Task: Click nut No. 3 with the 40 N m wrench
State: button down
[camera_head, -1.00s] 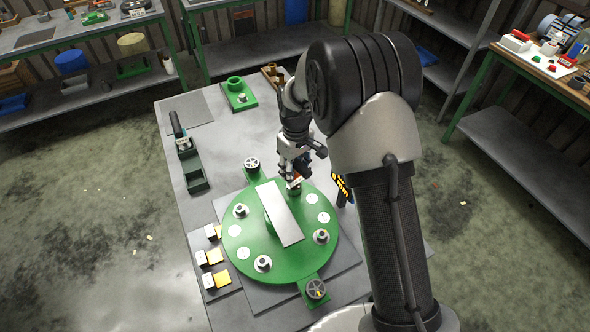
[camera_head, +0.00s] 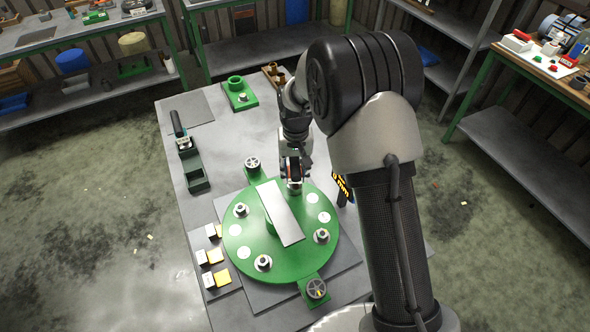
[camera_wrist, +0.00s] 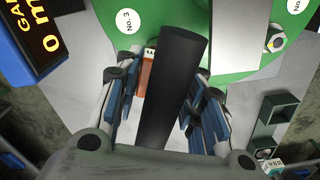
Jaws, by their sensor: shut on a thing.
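My gripper (camera_head: 291,178) is over the far edge of the round green plate (camera_head: 240,245). In the wrist view my gripper (camera_wrist: 160,72) has its blue-padded fingers either side of the black handle (camera_wrist: 172,95) of the wrench and is shut on it. An orange part with a white end (camera_wrist: 147,72) shows beside the handle. The white "No. 3" label (camera_wrist: 124,28) lies on the green plate beyond the fingers. Nut No. 3 is hidden behind my gripper and the wrench, so I cannot tell whether the wrench touches it. Other nuts (camera_head: 240,210) (camera_head: 321,236) (camera_head: 263,262) stand on the plate.
A grey bar (camera_head: 280,213) rises across the plate's middle. A dark sign with orange digits (camera_head: 342,188) stands right of my gripper. A dark green tray (camera_head: 195,180) with a black-handled tool (camera_head: 178,126) is at left. Yellow and white blocks (camera_head: 217,279) lie at the front left.

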aim_at(295, 159)
jog(key=shift+w+r+m, duration=0.1)
jog(key=shift+m, duration=0.2)
jog(key=shift+r, duration=0.1)
jog(key=shift+r+p, duration=1.75)
jog(key=shift+r, duration=0.6)
